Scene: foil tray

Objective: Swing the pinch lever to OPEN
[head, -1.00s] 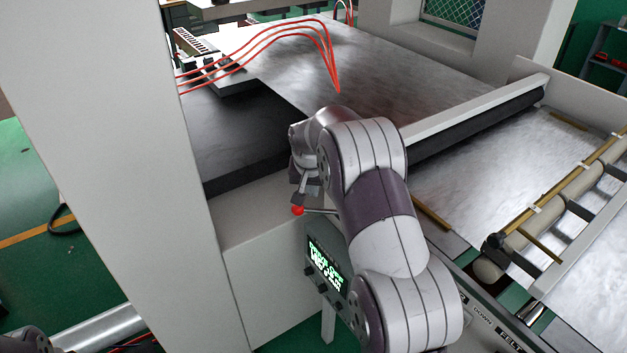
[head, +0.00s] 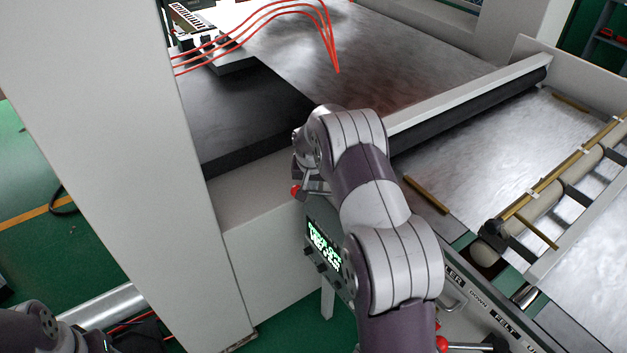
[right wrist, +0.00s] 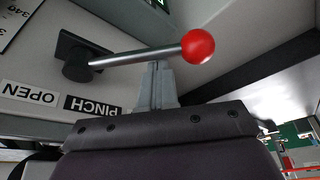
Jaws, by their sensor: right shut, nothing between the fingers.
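The pinch lever is a metal rod with a red ball knob (right wrist: 198,47), turning on a dark hub (right wrist: 76,62) in the right wrist view. Its rod runs nearly level from the hub to the knob. The knob also shows in the head view (head: 296,190), by my right gripper (head: 310,181), which my arm partly hides. My left gripper is out of view.
A lit control display (head: 322,245) is on the machine below the lever. A white machine post (head: 120,150) stands to the left. A roller bed (head: 530,150) lies to the right. Another red knob (head: 441,343) shows at the bottom. Red cables (head: 325,35) hang above the metal plate.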

